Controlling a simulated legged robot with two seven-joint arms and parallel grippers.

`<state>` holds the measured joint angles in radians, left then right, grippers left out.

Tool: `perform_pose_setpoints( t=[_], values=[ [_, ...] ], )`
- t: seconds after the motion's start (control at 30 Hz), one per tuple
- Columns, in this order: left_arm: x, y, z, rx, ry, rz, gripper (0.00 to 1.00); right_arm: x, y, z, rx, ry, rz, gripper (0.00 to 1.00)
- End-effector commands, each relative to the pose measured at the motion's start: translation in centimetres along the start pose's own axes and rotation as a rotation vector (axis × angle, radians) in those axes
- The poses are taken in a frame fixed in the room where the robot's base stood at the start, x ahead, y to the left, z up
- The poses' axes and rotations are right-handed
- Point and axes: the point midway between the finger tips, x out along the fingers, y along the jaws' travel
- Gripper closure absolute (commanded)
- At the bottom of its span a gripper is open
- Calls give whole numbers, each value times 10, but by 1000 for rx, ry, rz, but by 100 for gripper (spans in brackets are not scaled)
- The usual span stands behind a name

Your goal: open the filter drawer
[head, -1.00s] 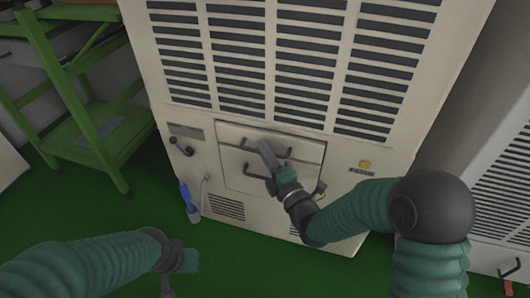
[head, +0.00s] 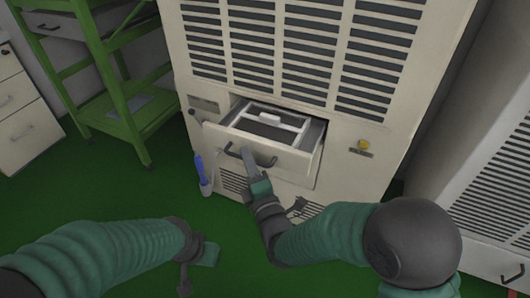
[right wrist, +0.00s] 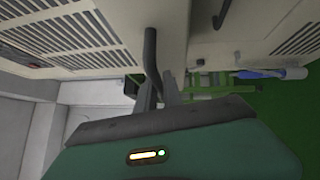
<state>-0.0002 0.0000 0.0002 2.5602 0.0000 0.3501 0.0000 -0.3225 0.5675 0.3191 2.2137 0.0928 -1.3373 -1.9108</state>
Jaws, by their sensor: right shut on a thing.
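The filter drawer (head: 280,153) sticks out of the lower front of a tall beige cabinet, and a white frame-like insert (head: 268,124) shows inside it. A dark bar handle (head: 262,162) is on the drawer front. My right gripper (head: 247,156) is at the handle and shut on it. In the right wrist view the fingers (right wrist: 160,92) close around the dark handle (right wrist: 151,55). My left gripper (head: 195,262) hangs low over the green floor, away from the drawer; its fingers are too unclear to tell their state.
The beige cabinet (head: 300,45) has slatted vents and a yellow knob (head: 364,143). A blue-handled brush (head: 200,172) stands left of the drawer. A green rack (head: 110,85) and a white drawer unit (head: 25,115) are at the left. Another vented cabinet (head: 495,190) is at the right. The green floor in front is clear.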

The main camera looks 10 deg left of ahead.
Motion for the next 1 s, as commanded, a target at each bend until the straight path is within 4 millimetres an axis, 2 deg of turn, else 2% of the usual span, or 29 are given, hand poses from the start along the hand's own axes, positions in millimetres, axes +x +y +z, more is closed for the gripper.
perform_pose_setpoints(
  t=[0.1,0.3,0.8,0.83,1.0],
  values=[
    [1,0,0,-1,0,0,100,-16,-1,-16,1,5,-13,100],
    [1,0,0,-1,0,0,100,-32,3,-32,0,5,-13,100],
    [1,0,0,0,0,0,100,-38,5,-36,1,3,-13,100],
    [1,0,0,0,0,0,100,-38,5,-36,1,3,-13,87],
    [1,0,0,0,0,0,100,-37,6,-36,1,2,-8,67]
  ],
)
